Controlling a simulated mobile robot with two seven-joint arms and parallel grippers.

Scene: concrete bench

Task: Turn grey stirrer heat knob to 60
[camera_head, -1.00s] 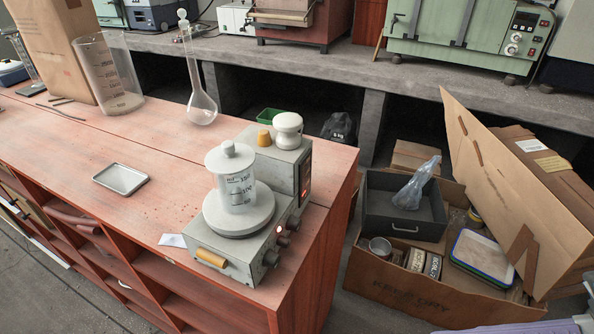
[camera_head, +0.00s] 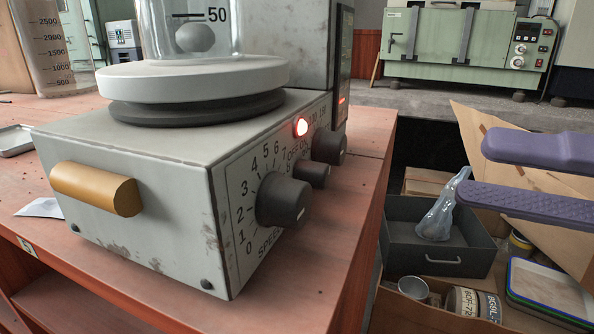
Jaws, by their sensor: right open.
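The grey stirrer (camera_head: 130,205) stands on the red wooden bench, its control face turned to the right. A smaller knob (camera_head: 312,174) is in the middle, by off/on lettering. The farthest knob (camera_head: 328,147) has larger numbers above it and seems to be the heat knob; its pointer and most of its scale cannot be read. A red lamp (camera_head: 301,127) is lit. My left gripper is out of view.
A glass beaker (camera_head: 195,30) stands on the stirrer's round plate (camera_head: 190,80). Another grey device (camera_head: 285,40) stands behind. A tan handle (camera_head: 97,188) sticks out in front. Right of the bench, a dark drawer box (camera_head: 440,250) lies below. The space between knobs and gripper is clear.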

